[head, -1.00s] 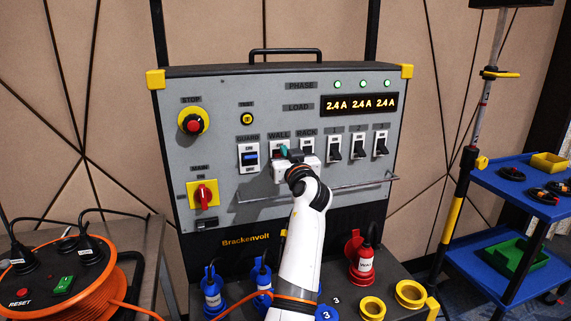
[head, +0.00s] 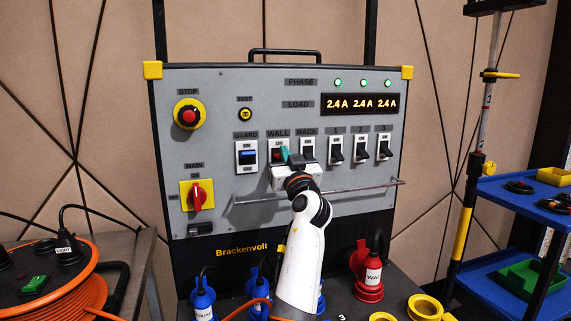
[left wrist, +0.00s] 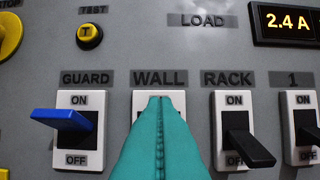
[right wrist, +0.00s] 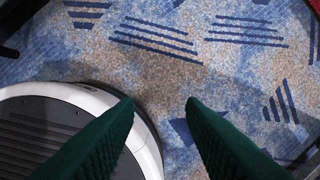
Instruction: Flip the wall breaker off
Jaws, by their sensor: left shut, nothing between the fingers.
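The wall breaker (head: 275,146) is the switch under the WALL label on the grey panel, between GUARD and RACK. In the left wrist view its white plate (left wrist: 140,101) shows at the edges of my fingers, which hide the lever. I cannot tell the lever's position. My left gripper (head: 284,154) is shut and empty, its teal fingertips together in front of the wall breaker. They also fill the middle of the left wrist view (left wrist: 160,99); contact cannot be told. My right gripper (right wrist: 161,103) is open and empty above the floor.
The guard switch (left wrist: 62,120) has a blue lever, left of WALL; the rack breaker (left wrist: 245,145) has a black lever, right of it. A horizontal rail (head: 350,189) crosses below the switches. Plugs, an orange cable reel (head: 75,290) and a blue cart (head: 515,195) stand around.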

